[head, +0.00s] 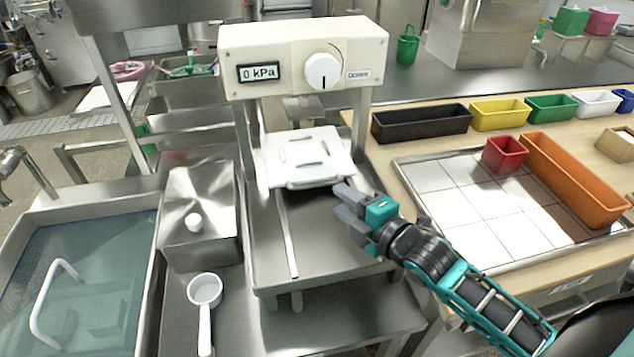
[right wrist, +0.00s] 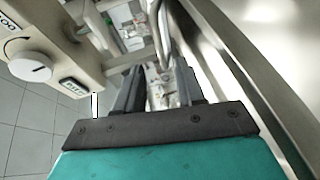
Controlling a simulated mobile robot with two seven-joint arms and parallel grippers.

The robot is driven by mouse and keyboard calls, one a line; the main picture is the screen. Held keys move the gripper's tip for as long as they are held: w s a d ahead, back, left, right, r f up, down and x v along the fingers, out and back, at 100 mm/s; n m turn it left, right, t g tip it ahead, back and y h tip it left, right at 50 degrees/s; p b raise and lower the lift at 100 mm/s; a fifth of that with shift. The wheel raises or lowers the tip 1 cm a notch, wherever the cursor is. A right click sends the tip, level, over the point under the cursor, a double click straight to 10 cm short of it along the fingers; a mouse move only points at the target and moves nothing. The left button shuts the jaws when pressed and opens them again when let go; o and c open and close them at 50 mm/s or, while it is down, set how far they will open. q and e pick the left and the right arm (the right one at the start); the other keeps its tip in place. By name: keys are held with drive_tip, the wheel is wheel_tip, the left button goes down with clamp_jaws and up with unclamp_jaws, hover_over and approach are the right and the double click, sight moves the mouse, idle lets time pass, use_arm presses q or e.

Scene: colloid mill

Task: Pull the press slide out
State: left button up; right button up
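The press (head: 303,62) is a cream unit with a white dial and a display reading 0 kPa. Its white press slide (head: 318,148) is a flat plate with several slots, under the press head, with a bar handle (head: 314,184) along its front edge. My right gripper (head: 342,201) is just right of the handle's right end, above the steel base. In the right wrist view its two dark fingers (right wrist: 158,85) are apart, with a curved metal bar (right wrist: 164,38) ahead of the gap. Whether they touch the handle, I cannot tell. My left gripper is out of view.
A water-filled sink (head: 85,270) and a white ladle (head: 205,292) are at the left. A tiled tray (head: 465,205) with red and orange bins is at the right. The steel base (head: 320,250) in front of the slide is mostly clear, with a thin metal strip (head: 288,235) on it.

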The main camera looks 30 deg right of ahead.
sight(320, 185)
drive_tip(key=x, duration=0.9)
drive_tip(key=shift+b, duration=0.35)
drive_tip(key=shift+c, duration=0.4)
clamp_jaws()
